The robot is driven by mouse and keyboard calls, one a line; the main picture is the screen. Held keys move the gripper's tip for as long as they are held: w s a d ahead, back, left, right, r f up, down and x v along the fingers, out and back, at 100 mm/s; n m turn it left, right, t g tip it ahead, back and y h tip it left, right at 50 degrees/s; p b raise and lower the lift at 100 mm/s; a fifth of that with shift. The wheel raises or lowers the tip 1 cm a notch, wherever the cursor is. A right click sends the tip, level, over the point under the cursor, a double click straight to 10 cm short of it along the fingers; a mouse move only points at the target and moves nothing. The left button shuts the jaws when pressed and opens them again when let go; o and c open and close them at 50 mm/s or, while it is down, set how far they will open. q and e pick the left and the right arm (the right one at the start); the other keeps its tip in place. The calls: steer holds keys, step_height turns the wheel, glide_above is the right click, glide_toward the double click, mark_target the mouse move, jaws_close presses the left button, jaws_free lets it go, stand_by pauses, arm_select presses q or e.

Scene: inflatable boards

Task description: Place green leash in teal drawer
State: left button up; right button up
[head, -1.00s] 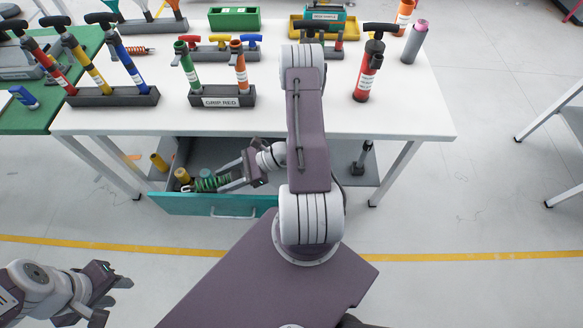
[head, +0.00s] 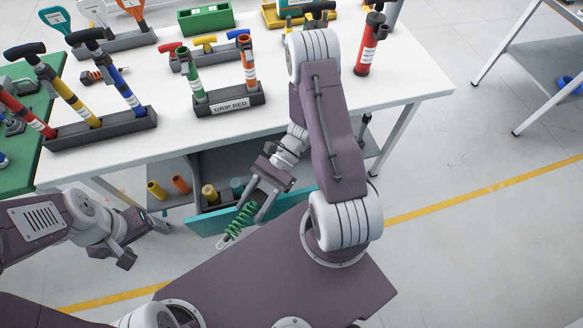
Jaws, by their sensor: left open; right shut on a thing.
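The green leash (head: 238,222) is a coiled cord with a pale clip at its lower end. My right gripper (head: 258,208) is shut on its upper end. The leash overlaps the front panel of the teal drawer (head: 292,202), with its lower end reaching past the panel on my side. Its exact height over the panel is hard to tell. The drawer is pulled open under the white table, and my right arm hides part of it. My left gripper (head: 147,244) is open and empty, left of the drawer and apart from it.
A yellowish cylinder (head: 210,194) and a teal cylinder (head: 236,187) show in the drawer area. Yellow (head: 157,190) and orange (head: 180,185) cylinders stand left of it on the under-shelf. The white table (head: 300,120) above carries pump racks, including one labelled GRIP RED (head: 230,104).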

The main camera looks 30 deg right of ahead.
steer(key=s+d+f+n+g+h+b, duration=0.15)
steer(key=s+d+n+g+h, duration=0.25)
steer(key=s+n+g+h, duration=0.6)
steer(key=w+d+n+t+h+b, duration=0.2)
steer(key=d+n+h, duration=0.5)
steer(key=n, duration=0.1)
steer(key=w+r+n+t+h+b, duration=0.2)
steer(key=w+n+t+h, duration=0.7)
steer(key=w+n+t, duration=0.8)
steer(key=d+f+m+g+b, duration=0.2)
steer(key=d+f+g, duration=0.1)
steer(key=d+f, duration=0.7)
steer(key=shift+x, duration=0.75)
steer(key=shift+w+f, duration=0.1)
